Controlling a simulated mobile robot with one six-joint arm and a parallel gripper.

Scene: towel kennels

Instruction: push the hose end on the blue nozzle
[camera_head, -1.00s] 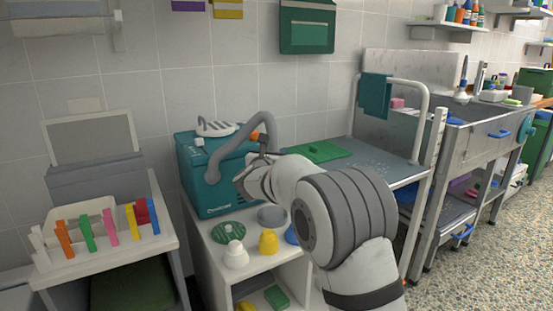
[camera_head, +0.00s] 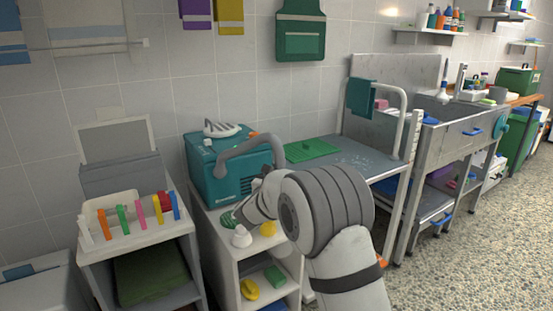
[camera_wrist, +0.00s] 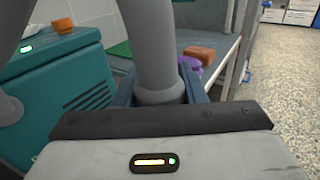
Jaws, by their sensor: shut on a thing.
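A grey hose (camera_head: 240,148) arches from the teal dryer box (camera_head: 215,178) down to my gripper (camera_head: 257,185). In the wrist view my gripper (camera_wrist: 158,92) is shut around the hose (camera_wrist: 155,50), which runs up out of the jaws. The hose's open end is hidden below the jaws. A white nozzle (camera_head: 242,239) and a yellow nozzle (camera_head: 268,229) stand on the white shelf unit (camera_head: 222,250). The blue nozzle is not visible now; my arm covers the area right of the yellow one.
A green disc (camera_head: 229,218) lies on the shelf top, partly behind my arm. A rack of coloured clips (camera_head: 135,230) stands at left. A grey table with a green mat (camera_head: 310,150) and white rail (camera_head: 400,115) is at right. Open speckled floor (camera_head: 470,270) lies at right.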

